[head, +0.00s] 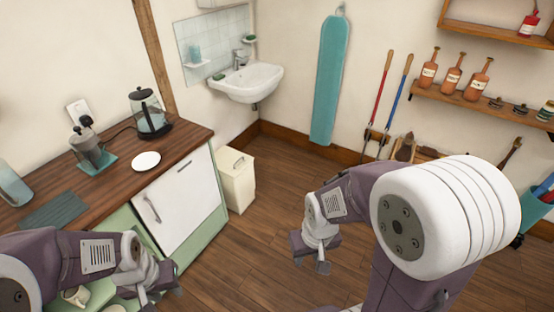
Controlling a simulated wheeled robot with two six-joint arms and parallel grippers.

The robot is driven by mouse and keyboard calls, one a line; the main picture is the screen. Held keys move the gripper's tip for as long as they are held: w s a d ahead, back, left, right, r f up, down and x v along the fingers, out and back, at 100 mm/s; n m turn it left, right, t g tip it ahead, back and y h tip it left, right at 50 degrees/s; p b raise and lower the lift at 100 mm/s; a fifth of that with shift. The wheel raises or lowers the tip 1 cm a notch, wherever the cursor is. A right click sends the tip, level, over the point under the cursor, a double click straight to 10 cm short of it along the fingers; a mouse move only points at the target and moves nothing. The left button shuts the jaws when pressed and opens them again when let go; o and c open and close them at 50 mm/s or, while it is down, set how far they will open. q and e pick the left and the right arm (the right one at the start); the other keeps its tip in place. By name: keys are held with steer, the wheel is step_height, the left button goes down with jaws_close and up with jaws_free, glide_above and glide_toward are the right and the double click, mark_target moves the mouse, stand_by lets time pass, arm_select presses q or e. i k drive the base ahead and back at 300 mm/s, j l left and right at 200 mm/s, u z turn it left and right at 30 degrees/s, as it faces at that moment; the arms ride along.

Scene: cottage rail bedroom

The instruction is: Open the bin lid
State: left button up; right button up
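The bin (239,189) is a cream box on the floor, at the right end of the kitchen counter. My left gripper (160,294) is at the lower left, in front of the counter cupboard and well away from the bin. Its finger gap is unclear.
A sink (247,82) hangs on the wall above and behind the bin. The floor (280,190) right of the bin is clear.

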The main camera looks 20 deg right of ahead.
mark_target(231, 162)
steer(key=i+l+u, duration=0.45)
steer(key=i, duration=0.3)
steer(key=i+l+u, duration=0.4)
steer(key=i+l, duration=0.25)
steer(key=i+l+u, duration=0.45)
steer(key=l, duration=0.5)
steer(key=i+j, duration=0.05)
